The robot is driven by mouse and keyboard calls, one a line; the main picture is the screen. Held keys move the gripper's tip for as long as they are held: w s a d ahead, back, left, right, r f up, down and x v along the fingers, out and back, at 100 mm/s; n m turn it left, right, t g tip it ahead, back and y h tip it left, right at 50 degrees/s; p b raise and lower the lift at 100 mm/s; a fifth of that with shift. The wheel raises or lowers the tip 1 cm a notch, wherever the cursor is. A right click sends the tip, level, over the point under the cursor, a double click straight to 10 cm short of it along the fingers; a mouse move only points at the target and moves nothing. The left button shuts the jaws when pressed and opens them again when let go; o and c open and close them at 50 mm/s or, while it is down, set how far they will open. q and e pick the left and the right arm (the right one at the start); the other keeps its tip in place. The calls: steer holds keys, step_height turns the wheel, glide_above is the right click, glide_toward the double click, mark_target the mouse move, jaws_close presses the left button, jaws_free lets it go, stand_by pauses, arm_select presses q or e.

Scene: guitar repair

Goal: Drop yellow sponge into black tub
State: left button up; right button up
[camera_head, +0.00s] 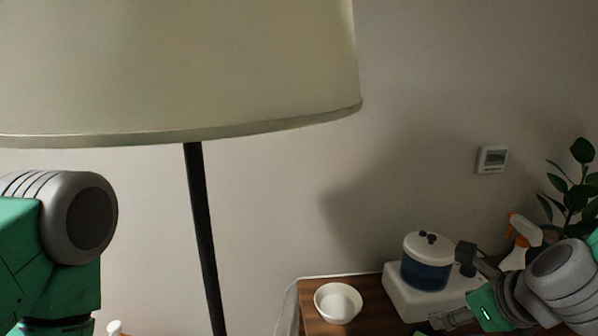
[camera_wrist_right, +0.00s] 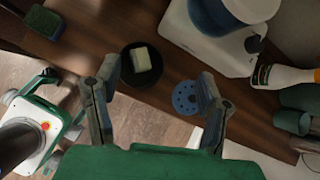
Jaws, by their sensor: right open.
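In the right wrist view a pale yellowish block (camera_wrist_right: 141,60), which looks like the sponge, lies inside a round black tub (camera_wrist_right: 127,75) on the wooden tabletop. My right gripper (camera_wrist_right: 156,88) is open and empty. Its two fingers are spread above the tabletop, one on each side of the tub area. In the head view the right gripper (camera_head: 451,288) is at the lower right, in front of the blue-and-white container. The tub and block do not show in the head view. Only the upper part of my left arm shows there; its gripper is out of view.
A white bowl (camera_head: 338,303) stands on the wooden table (camera_head: 316,290), left of a blue-and-white container (camera_head: 426,262) on a white base. A spray bottle (camera_head: 521,240) and plant are at right. A green-topped sponge (camera_wrist_right: 45,22) and blue perforated disc (camera_wrist_right: 186,97) lie on the table. A lamp fills the upper left.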

steer(key=shift+d+v, duration=0.35)
steer(key=shift+v, duration=2.65)
steer(key=s+d+f+n+g+h, duration=0.15)
steer(key=s+f+n, duration=0.25)
steer(key=f+n, duration=0.5)
steer(key=s+d+f+n+g+h, duration=0.15)
steer(key=s+f+n, duration=0.25)
steer(key=f+n, duration=0.5)
steer(key=s+f+n+g+y, duration=0.1)
steer(key=s+f+n+g, duration=0.3)
steer(key=s+f+n, duration=0.9)
steer(key=shift+s+a+f, duration=0.15)
steer(key=shift+a+f, duration=0.35)
steer(key=shift+f, duration=0.2)
steer(key=shift+a, duration=0.1)
steer(key=shift+a, duration=0.25)
